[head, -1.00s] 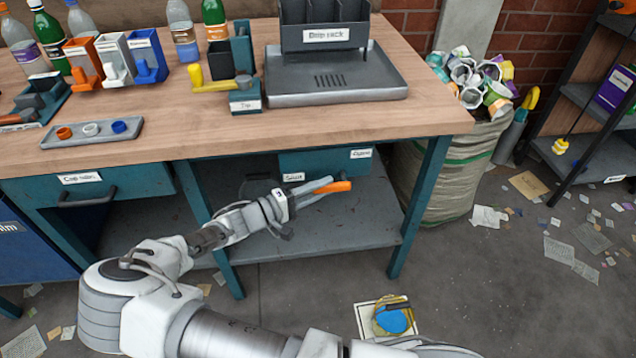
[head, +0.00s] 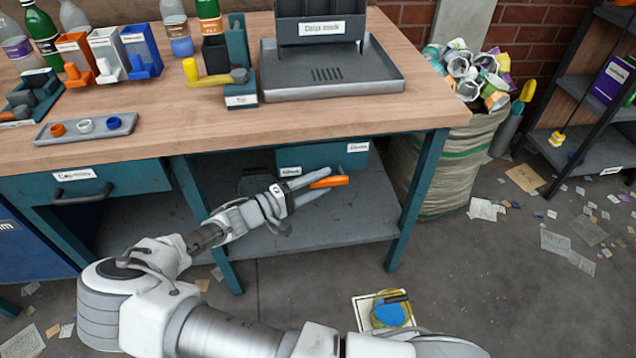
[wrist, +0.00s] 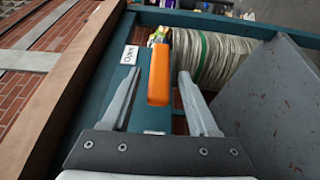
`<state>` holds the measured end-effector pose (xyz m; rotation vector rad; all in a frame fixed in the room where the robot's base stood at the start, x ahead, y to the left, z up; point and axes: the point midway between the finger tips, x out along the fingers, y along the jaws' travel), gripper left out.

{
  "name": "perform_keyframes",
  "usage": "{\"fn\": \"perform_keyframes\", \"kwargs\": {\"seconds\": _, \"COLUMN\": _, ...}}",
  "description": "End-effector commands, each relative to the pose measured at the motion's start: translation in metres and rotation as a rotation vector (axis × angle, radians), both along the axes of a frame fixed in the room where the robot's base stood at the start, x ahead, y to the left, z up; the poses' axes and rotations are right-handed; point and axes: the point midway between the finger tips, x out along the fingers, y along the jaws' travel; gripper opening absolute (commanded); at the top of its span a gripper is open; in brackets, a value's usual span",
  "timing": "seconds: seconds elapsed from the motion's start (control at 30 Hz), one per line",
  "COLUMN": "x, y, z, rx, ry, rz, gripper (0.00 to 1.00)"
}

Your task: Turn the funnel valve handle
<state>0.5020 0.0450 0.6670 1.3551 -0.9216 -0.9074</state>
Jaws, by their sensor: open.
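The orange valve handle (head: 328,182) sticks out in front of the teal box (head: 322,161) under the bench. Its long bar also fills the middle of the wrist view (wrist: 159,75). My gripper (head: 327,180) is open, with one finger on each side of the handle. In the wrist view, my gripper (wrist: 159,76) shows a gap between the handle and each finger, the right gap being clear. A white label (wrist: 129,55), apparently reading "Open", lies beside the left fingertip. The funnel itself is not clearly seen.
The bench top (head: 350,118) overhangs my gripper, and its teal right leg (head: 418,200) stands just beyond. A grey lower shelf (head: 340,232) lies below. A sack of cups (head: 455,160) stands to the right. A drip rack tray (head: 385,82) sits above.

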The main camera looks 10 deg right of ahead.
Motion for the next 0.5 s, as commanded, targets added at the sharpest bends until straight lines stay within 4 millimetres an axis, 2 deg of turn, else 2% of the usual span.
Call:
{"fn": "perform_keyframes", "kwargs": {"seconds": 0.13, "x": -0.002, "y": 0.007, "z": 0.001, "rx": 0.001, "ry": 0.0, "rz": 0.003, "gripper": 0.6}}
{"fn": "perform_keyframes", "kwargs": {"seconds": 0.23, "x": -0.007, "y": 0.02, "z": 0.001, "rx": 0.002, "ry": 0.0, "rz": 0.004, "gripper": 0.6}}
{"fn": "perform_keyframes", "kwargs": {"seconds": 0.5, "x": -0.031, "y": 0.079, "z": 0.001, "rx": 0.004, "ry": -0.001, "rz": 0.005, "gripper": 0.6}}
